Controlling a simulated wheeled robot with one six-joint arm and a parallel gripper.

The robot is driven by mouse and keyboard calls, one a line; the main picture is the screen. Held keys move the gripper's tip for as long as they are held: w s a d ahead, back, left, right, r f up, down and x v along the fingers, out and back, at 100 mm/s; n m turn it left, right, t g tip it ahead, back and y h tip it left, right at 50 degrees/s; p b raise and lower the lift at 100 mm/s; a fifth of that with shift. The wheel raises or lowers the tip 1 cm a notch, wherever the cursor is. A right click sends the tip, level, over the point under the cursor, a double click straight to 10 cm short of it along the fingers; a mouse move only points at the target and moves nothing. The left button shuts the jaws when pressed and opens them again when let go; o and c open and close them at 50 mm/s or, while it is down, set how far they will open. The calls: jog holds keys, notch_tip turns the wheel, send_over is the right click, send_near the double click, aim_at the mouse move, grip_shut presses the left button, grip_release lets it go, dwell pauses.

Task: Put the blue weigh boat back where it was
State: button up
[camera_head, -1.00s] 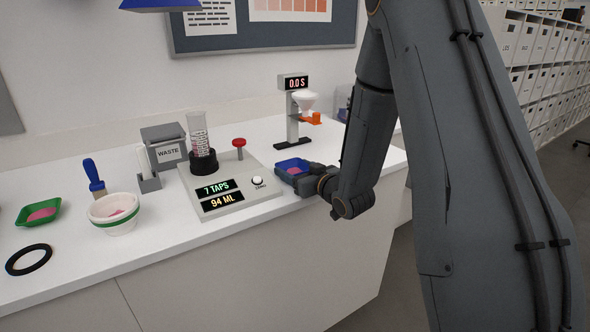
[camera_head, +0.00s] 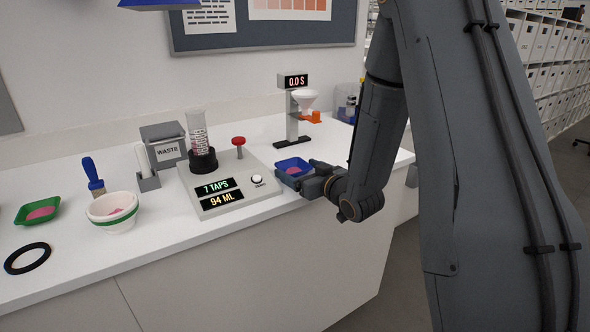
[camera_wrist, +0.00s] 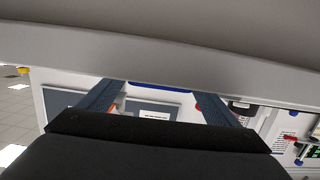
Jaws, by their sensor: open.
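The blue weigh boat (camera_head: 292,167) sits on the white counter, right of the grey dispenser base, with a bit of pink in it. My gripper (camera_head: 300,180) is low at the counter's front edge, just in front of the boat and open. In the head view it partly hides the boat's near side, and I cannot tell whether they touch. In the wrist view the two fingers (camera_wrist: 160,108) stand wide apart with no boat clearly between them.
The dispenser (camera_head: 235,185) reads 7 TAPS and 94 ML and holds a cylinder. A funnel stand (camera_head: 293,120) is behind the boat. To the left are a waste box (camera_head: 168,150), a blue-handled brush (camera_head: 93,175), a white bowl (camera_head: 113,212), a green weigh boat (camera_head: 22,215) and a black ring (camera_head: 28,258).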

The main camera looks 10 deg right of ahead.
jog(key=v, duration=0.9)
jog(key=shift+s+b, duration=0.15)
jog(key=shift+b, duration=0.25)
